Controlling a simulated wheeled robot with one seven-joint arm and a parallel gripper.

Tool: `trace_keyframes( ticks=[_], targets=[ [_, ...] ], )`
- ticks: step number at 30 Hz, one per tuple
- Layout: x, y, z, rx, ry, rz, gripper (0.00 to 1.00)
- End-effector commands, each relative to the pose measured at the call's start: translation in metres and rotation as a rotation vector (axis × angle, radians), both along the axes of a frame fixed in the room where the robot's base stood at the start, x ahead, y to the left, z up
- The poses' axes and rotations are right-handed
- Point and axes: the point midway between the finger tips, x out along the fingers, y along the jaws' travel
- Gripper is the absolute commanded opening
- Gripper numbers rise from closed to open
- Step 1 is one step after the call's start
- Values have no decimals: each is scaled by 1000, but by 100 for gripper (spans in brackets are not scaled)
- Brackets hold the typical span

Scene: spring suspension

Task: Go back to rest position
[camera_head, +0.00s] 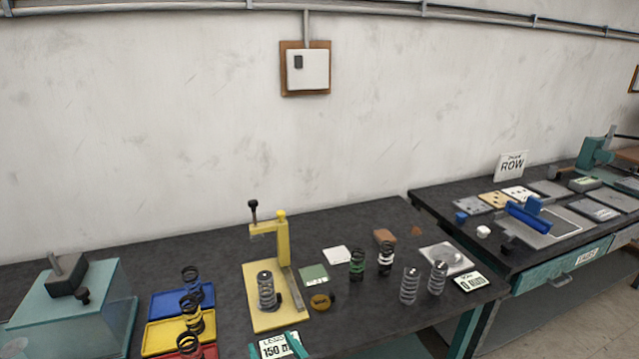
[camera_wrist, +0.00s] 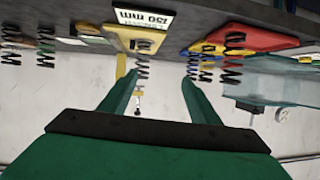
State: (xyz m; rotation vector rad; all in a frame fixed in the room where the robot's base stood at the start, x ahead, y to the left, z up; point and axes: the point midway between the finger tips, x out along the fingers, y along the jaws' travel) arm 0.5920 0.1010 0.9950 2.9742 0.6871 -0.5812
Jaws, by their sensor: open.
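My gripper (camera_wrist: 158,84) shows in the wrist view as two green fingers spread apart, with nothing held between them. That view is upside down. Beyond the gap are a spring and the yellow press base (camera_wrist: 148,38) with its 150 mm label (camera_wrist: 124,16). In the head view, two teal tips at the bottom edge beside the label (camera_head: 275,346) look like my fingertips; the rest of my arm is out of that view. The yellow press (camera_head: 283,245) stands upright on the dark bench, with a grey spring (camera_head: 266,290) on its base.
Blue, yellow and red trays (camera_head: 180,302) with dark springs lie left of the press, beside a teal glass-like box (camera_head: 110,300). Several upright springs and a scale (camera_head: 447,258) are to the right. A second bench (camera_head: 450,205) stands farther right.

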Motion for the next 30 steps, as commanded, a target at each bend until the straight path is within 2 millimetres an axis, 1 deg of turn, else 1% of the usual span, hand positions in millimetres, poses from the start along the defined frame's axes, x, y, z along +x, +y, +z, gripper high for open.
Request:
trace_keyframes(
  ticks=[1,5,8,12,14,18,20,21,26,30],
  targets=[
    [-4,-3,-9,5,6,-15,57],
    [-15,-10,-31,23,10,-59,57],
    [-29,-19,-54,38,12,-107,57],
    [-55,-36,-84,54,7,-185,57],
    [-67,-43,-96,58,4,-215,57],
    [-100,-58,-120,60,-5,-280,57],
    [-114,-64,-129,59,-11,-305,57],
    [-125,-67,-134,57,-14,-320,57],
    [-168,-80,-149,47,-33,-374,57],
    [-208,-90,-156,33,-52,-411,57]
  ],
)
